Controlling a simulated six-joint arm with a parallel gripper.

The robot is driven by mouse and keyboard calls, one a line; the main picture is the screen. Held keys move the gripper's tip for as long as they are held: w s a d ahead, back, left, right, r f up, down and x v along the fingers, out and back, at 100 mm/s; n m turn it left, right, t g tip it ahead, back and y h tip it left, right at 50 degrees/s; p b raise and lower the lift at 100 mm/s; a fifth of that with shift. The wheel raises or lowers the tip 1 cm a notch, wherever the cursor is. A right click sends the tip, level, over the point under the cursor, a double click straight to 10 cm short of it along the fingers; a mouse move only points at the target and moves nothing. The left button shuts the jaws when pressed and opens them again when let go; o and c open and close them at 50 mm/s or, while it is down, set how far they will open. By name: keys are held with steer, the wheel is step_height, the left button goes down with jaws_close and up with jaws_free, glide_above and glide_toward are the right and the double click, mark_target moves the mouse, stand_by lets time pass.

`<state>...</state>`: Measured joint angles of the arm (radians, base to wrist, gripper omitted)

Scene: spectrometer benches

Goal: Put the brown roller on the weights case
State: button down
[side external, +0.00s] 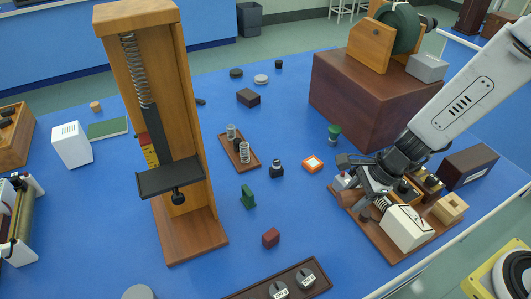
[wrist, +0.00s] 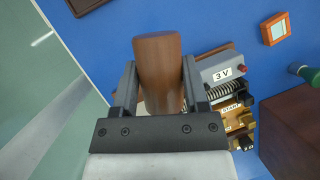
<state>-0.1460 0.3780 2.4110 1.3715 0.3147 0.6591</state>
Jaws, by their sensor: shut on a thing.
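The brown roller (wrist: 158,70) is a smooth brown cylinder that stands out between the fingers of my gripper (wrist: 158,92) in the wrist view. My gripper is shut on it. In the side view my gripper (side external: 362,182) is at the right, over the wooden board of an electrical device, and the roller is hard to make out there. The weights case (side external: 256,290) is a dark brown tray at the bottom edge of the side view, partly cut off, with round weights in it. A dark corner at the top left of the wrist view may be this case.
The electrical device (wrist: 222,70) with a "3 V" block, spring and terminals lies close to my gripper. A large brown box (side external: 345,105) stands behind it. Blue table is clear between board and case.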

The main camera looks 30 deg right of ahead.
steer(key=s+d+r+m+t+h, duration=0.15)
steer(key=d+m, duration=0.25)
steer(key=d, duration=0.5)
steer(key=s+d+r+m+h, duration=0.1)
steer(key=s+d+r+m, duration=0.15)
steer(key=d, duration=0.65)
steer(key=s+d+r+m+t+h, duration=0.1)
steer(key=d+r+m, duration=0.25)
steer(key=d, duration=0.55)
steer(key=s+d+m+h, duration=0.2)
steer(key=s+d+m, duration=0.2)
steer(key=s+d, duration=0.3)
steer(key=shift+s+r+m, duration=0.35)
steer(key=shift+r+m, duration=0.05)
steer(key=shift+r, duration=0.05)
steer(key=shift+g, duration=0.25)
glide_above(463, 164)
steer(key=f, duration=0.8)
steer(key=shift+s+a+f, duration=0.1)
steer(key=shift+s+a, duration=0.25)
steer(key=shift+a, duration=0.05)
steer(key=shift+w+d+f, duration=0.35)
steer(key=shift+w+f, duration=0.05)
steer(key=shift+f, duration=0.15)
